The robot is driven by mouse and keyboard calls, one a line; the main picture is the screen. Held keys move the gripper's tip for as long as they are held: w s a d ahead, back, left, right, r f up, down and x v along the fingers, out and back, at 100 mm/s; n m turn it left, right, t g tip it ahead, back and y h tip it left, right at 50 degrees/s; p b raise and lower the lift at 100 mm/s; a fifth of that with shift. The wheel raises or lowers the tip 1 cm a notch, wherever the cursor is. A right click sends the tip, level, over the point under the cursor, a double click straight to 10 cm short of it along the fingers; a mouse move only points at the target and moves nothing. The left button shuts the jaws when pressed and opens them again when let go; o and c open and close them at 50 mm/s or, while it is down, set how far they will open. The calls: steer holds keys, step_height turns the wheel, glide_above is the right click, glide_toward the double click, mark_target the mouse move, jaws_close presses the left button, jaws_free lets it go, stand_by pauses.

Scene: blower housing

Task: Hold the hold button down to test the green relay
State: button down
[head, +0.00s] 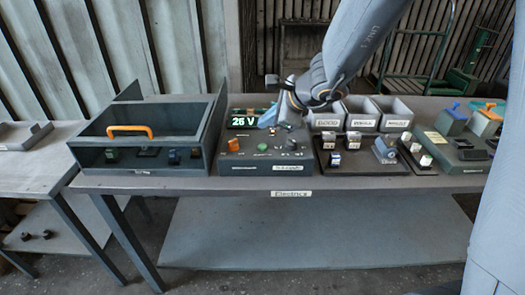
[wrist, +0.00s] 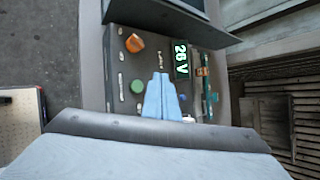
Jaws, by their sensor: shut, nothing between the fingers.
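In the wrist view the green button (wrist: 137,87) and orange knob (wrist: 134,43) lie left of my fingers. I cannot read which control is the hold button. My gripper (head: 268,121) has blue fingers, shut and empty, above the back part of the box, apart from the green button. A small dark green block (head: 112,154) sits in the left tray; I cannot tell if it is the green relay.
An open tray (head: 140,170) with an orange handle stands left of the box. Three grey labelled bins (head: 359,123) stand to the right, with small parts on a dark board (head: 362,166) before them. A green box (head: 462,160) is at far right. The table's front strip is clear.

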mark_target(266, 147)
steer(key=shift+f+b, duration=2.15)
steer(key=shift+f, duration=0.2)
steer(key=shift+f, duration=0.15)
steer(key=shift+f+b, duration=0.3)
steer(key=shift+b, duration=0.3)
steer(key=shift+f+b, duration=0.4)
steer(key=shift+b, duration=0.15)
stand_by(1.5)
stand_by(1.3)
steer(key=shift+r+p, duration=0.7)
steer(key=shift+r, duration=0.2)
steer(key=shift+r+p, duration=2.2)
steer(key=shift+r, duration=0.3)
